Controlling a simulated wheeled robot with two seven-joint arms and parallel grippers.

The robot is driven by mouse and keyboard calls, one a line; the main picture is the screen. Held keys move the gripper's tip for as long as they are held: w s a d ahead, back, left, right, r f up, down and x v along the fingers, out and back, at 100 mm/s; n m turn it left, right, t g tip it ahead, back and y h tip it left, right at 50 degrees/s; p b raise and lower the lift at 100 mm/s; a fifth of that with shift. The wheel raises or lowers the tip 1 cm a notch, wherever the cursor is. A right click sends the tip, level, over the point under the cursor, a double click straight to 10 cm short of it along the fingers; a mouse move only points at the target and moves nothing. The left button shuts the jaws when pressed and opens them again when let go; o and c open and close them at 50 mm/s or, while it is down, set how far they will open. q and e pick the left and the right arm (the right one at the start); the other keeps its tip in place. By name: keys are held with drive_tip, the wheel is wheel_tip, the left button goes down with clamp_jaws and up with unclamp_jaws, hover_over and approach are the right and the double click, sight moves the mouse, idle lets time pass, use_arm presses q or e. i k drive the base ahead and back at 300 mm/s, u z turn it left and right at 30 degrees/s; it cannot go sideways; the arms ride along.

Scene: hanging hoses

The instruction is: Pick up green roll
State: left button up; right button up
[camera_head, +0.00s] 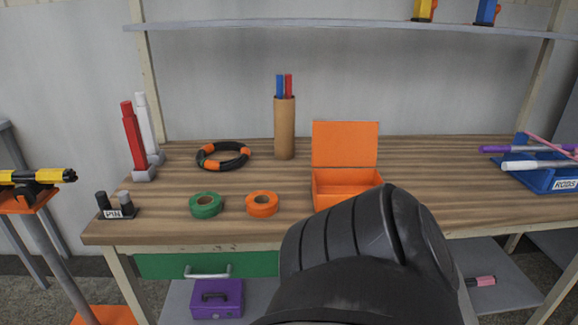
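The green roll (206,211) lies flat on the wooden workbench (300,228), near its front edge and left of centre. It looks like a ring of tape with a hole in the middle, and nothing covers it. An orange roll (262,211) lies just to its right, with a small gap between them. Neither of my grippers shows in the head view. A dark ridged part of my own arm fills the lower middle and hides some of the bench's front edge.
An open orange box (346,145) stands right of the rolls. Behind them are a black and orange ring (208,162) and a cardboard tube (284,128). A PIN block (118,213) stands left. A blue RODS tray (548,182) is at right. Bare bench surrounds the green roll.

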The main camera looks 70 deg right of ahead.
sight(199, 208)
drive_tip(key=z, duration=2)
